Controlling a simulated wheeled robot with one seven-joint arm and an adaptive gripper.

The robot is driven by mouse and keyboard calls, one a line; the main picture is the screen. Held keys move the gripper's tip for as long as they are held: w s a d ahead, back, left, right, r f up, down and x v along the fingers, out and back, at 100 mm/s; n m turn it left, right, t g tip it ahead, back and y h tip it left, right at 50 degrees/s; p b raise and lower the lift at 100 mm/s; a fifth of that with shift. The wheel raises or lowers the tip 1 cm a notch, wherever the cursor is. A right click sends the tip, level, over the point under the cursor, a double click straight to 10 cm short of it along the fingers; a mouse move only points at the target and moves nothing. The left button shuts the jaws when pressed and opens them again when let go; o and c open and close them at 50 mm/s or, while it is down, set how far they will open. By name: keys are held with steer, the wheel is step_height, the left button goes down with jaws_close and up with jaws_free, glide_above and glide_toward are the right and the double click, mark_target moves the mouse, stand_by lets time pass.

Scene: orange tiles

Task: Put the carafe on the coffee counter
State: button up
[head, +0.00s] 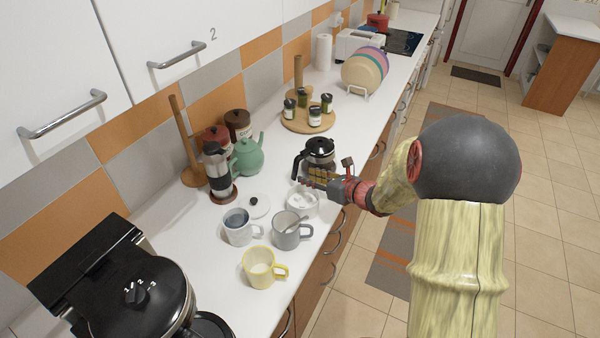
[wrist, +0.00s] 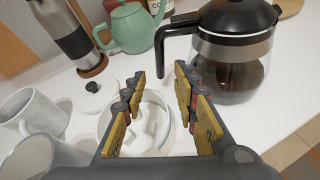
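The carafe (head: 319,155) is glass with a black lid and black handle and holds dark liquid. It stands upright on the white counter (head: 345,135), near the front edge. In the wrist view the carafe (wrist: 232,55) is at the upper right, its handle pointing left. My gripper (head: 315,178) is just on the near side of the carafe, above a white bowl of sugar cubes (head: 302,202). In the wrist view my gripper (wrist: 165,105) has its fingers apart with nothing held between them. The carafe handle is beyond the fingertips, apart from them.
A steel press (head: 217,170) and a green teapot (head: 246,155) stand behind. Mugs, including a yellow mug (head: 260,268), stand on the near side. A black appliance (head: 125,290) is at lower left. A round board with jars (head: 308,122) and a plate rack (head: 363,75) stand farther along.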

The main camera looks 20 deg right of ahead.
steer(key=v, duration=0.4)
steer(key=shift+a+r+p, duration=0.15)
steer(key=shift+a+p, duration=0.05)
steer(key=shift+p, duration=0.15)
steer(key=a+r+n, duration=0.1)
steer(key=s+a+r+n+y, duration=0.1)
steer(key=a, duration=0.1)
steer(key=a+r+n+g, duration=0.1)
steer(key=a+n, duration=0.1)
steer(key=shift+s+a+y, duration=0.15)
steer(key=shift+a+y, duration=0.05)
steer(key=shift+y, duration=0.2)
steer(key=s+a+r+n+g, duration=0.3)
steer(key=s+a+n, duration=0.4)
steer(key=n, duration=0.1)
steer(key=s+a+r+n+g, duration=0.3)
steer(key=s+a+r+n, duration=0.1)
steer(key=s+a+n, duration=0.25)
steer(key=s+d+r+n+h, duration=0.2)
steer(key=s+n+h, duration=0.1)
steer(key=s+n, duration=0.3)
steer(key=s+d+r+n+h, duration=0.2)
steer(key=s+n+h, duration=0.1)
steer(key=s+n, duration=0.4)
steer(key=n, duration=0.3)
steer(key=shift+d+r, duration=0.25)
steer(key=shift+r, duration=0.15)
